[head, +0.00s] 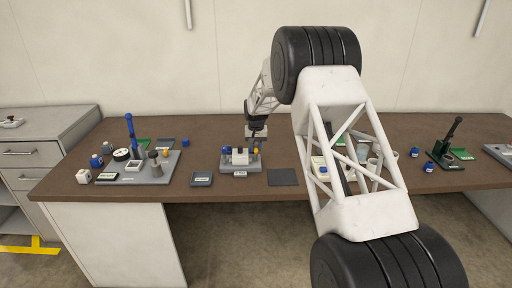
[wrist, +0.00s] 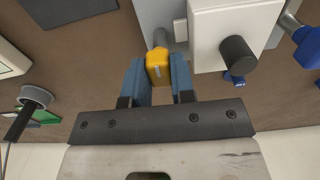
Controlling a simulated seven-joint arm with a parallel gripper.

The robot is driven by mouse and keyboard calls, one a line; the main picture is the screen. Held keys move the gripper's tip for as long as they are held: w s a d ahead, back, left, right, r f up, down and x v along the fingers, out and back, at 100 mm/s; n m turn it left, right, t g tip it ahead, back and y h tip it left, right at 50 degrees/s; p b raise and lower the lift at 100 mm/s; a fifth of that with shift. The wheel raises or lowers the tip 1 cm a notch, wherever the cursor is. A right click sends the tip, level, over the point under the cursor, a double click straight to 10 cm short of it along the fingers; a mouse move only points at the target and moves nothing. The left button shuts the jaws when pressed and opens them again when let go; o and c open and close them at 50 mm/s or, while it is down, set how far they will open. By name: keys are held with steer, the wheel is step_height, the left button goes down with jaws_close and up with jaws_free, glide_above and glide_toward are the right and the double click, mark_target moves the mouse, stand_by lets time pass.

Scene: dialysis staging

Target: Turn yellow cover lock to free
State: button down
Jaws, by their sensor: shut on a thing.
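The yellow cover lock (wrist: 158,68) sits at the end of a short grey shaft on the side of a grey and white device (wrist: 220,30). My gripper (wrist: 158,78) is shut on the yellow lock, with one blue finger on each side of it. In the head view the device (head: 240,158) stands on the brown table, and the yellow lock (head: 257,150) shows small at its right side. My gripper (head: 257,140) comes down there from above. A blue knob (wrist: 308,48) is on the device's other side. The lock's markings cannot be read.
A dark mat (head: 283,177) lies right of the device and a small grey tray (head: 201,180) lies left of it. A grey board with a blue lever (head: 130,130) stands further left. A black-handled stand (head: 446,150) is at the right. My arm hides part of the table.

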mark_target(256, 146)
steer(key=c, duration=1)
jaws_free()
steer(key=shift+o, duration=0.2)
steer(key=shift+r, duration=0.15)
steer(key=shift+r, duration=3.8)
